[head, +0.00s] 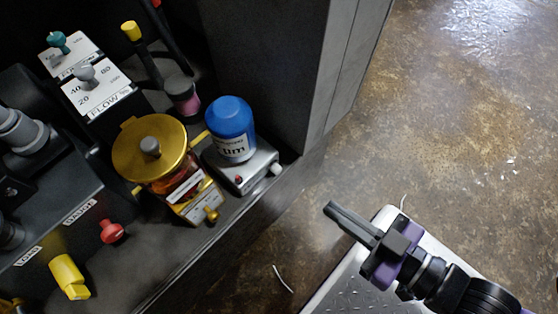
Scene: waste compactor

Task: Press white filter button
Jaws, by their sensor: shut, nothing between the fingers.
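A small white button (275,169) sticks out at the right front corner of a grey metal base (260,164). A blue-capped container (231,118) with a partly readable white label stands on that base. I cannot make out the word "filter" on it. A small red button (238,180) is on the front of the same base. My gripper (332,208) is shut and empty. It is to the lower right of the white button, apart from it, with its fingers pointing up and left.
Left of the base stands a gold-lidded jar (152,150) with a gold tap. A red knob (111,231) and a yellow handle (69,277) are at the front left. A dark cabinet wall (265,65) rises behind. The brown floor (450,130) at right is open.

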